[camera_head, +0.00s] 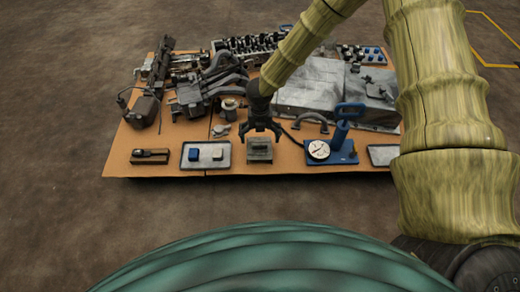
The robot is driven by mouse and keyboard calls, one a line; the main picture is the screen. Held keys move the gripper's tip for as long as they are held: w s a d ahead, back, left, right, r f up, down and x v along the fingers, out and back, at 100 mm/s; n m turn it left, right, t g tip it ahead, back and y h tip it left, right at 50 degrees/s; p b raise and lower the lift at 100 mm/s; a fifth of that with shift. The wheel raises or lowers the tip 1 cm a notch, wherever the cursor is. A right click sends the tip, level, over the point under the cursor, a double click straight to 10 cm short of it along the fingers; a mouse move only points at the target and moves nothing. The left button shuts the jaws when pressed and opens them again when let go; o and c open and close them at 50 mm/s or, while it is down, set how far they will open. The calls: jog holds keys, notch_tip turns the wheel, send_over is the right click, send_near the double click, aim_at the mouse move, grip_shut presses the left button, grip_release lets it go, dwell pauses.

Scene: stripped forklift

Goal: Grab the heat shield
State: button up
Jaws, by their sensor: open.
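My gripper (260,136) points down with its fingers spread, empty, near the front middle of the board. It is directly above or just behind a small grey metal block (260,155); I cannot tell if the fingertips touch it. A wide, pale grey sheet-metal piece (312,88) lies behind and to the right of my gripper, and it looks most like the heat shield. My arm crosses in front of its left side and hides part of it. A similar grey panel (372,92) adjoins it on the right; I cannot tell whether they are one part.
A blue press with a dial gauge (319,149) stands right of my gripper, with a curved grey handle (310,118) behind. Dark engine parts (205,90) crowd the back left.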

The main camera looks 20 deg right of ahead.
aim_at(260, 145)
jog(key=shift+a+f+b, duration=0.1)
jog(key=shift+f+b, duration=1.7)
jog(key=shift+f, duration=0.7)
jog(key=shift+r, duration=0.1)
jog(key=c, duration=1.7)
